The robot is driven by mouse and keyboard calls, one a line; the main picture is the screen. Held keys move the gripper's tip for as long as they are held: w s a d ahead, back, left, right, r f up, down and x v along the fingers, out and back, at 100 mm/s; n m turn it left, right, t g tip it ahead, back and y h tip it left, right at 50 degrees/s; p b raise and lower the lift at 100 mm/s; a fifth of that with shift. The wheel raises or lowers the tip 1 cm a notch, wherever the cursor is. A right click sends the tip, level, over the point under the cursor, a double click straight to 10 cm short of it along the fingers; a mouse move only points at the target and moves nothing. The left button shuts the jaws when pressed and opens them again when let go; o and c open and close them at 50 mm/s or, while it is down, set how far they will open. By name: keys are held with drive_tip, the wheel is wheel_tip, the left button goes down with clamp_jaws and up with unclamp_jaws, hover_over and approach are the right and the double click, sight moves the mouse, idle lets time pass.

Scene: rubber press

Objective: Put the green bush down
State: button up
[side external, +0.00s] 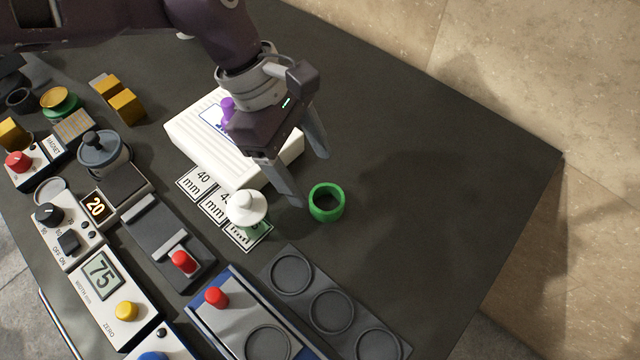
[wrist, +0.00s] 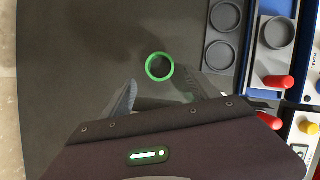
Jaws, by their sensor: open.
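The green bush (side external: 326,215) is a short hollow ring standing on the dark table top, on its own. It also shows in the wrist view (wrist: 148,69), just beyond the fingertips. My gripper (side external: 310,180) is open, with its fingers spread and pointing down beside the bush. In the wrist view my gripper (wrist: 156,78) has a finger on either side of the bush's near edge. Nothing is held between the fingers. I cannot tell exactly how high the fingertips are above the table.
A grey tray with round recesses (side external: 312,330) lies in front of the bush. A white knobbed piece (side external: 246,207) stands on the mm cards (side external: 214,205) to the left. A white ribbed box (side external: 190,150) lies behind my gripper. The table right of the bush is clear (side external: 440,200).

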drive_tip(key=v, duration=0.5)
drive_tip(key=shift+a+r, duration=0.1)
drive_tip(key=shift+r, duration=0.15)
drive_tip(key=shift+r, duration=0.1)
drive_tip(key=a+r+m+t, duration=0.2)
drive_tip(key=a+r, duration=0.5)
drive_tip(key=a, duration=0.3)
drive_tip(key=a+r+m+t, duration=0.1)
drive_tip(key=a+r+m, duration=0.1)
drive_tip(key=a+r, duration=0.65)
drive_tip(key=s+a+m+t+y, duration=0.1)
drive_tip(key=s+a+m, duration=0.1)
drive_tip(key=s+a, duration=0.35)
drive_tip(key=s+a+m+t, duration=0.2)
drive_tip(key=s+a, duration=0.1)
drive_tip(key=a, duration=0.5)
drive_tip(key=s+a+f+m+t+y, duration=0.1)
drive_tip(key=s+a+f+m+y, duration=0.2)
drive_tip(key=s+a, duration=0.4)
drive_tip(key=s+f+m, duration=0.1)
drive_tip(key=s, duration=0.2)
drive_tip(key=shift+a+f+m+t, duration=0.25)
drive_tip(key=shift+f+m+t, duration=0.05)
drive_tip(key=shift+f, duration=0.1)
